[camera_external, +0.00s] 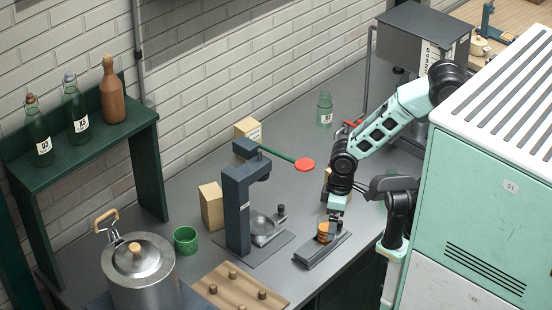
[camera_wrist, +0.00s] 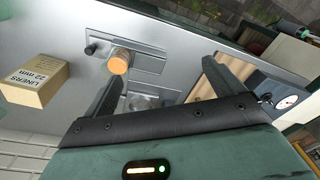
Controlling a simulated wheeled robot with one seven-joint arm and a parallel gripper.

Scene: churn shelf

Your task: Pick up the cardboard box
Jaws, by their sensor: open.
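A cardboard box (camera_wrist: 36,82) labelled "LINERS 22 mm" stands on the grey counter at the left of the wrist view, outside my fingers. In the external view, one tan box (camera_external: 211,207) stands left of the dark press. Another tan box (camera_external: 247,130) stands behind the press, and a third tan shape is partly hidden behind my arm. I cannot tell for sure which of these is the labelled one. My gripper (camera_wrist: 170,68) is open and empty, its two dark fingers wide apart. It also shows in the external view (camera_external: 336,219), low near the counter's front.
An orange-topped piece (camera_external: 323,232) on a metal slide (camera_external: 322,250) is close by my gripper. The dark press (camera_external: 238,205), a green cup (camera_external: 186,240), a steel pot (camera_external: 140,270) and a pegged board (camera_external: 240,288) stand left. A green bottle (camera_external: 325,109) stands behind.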

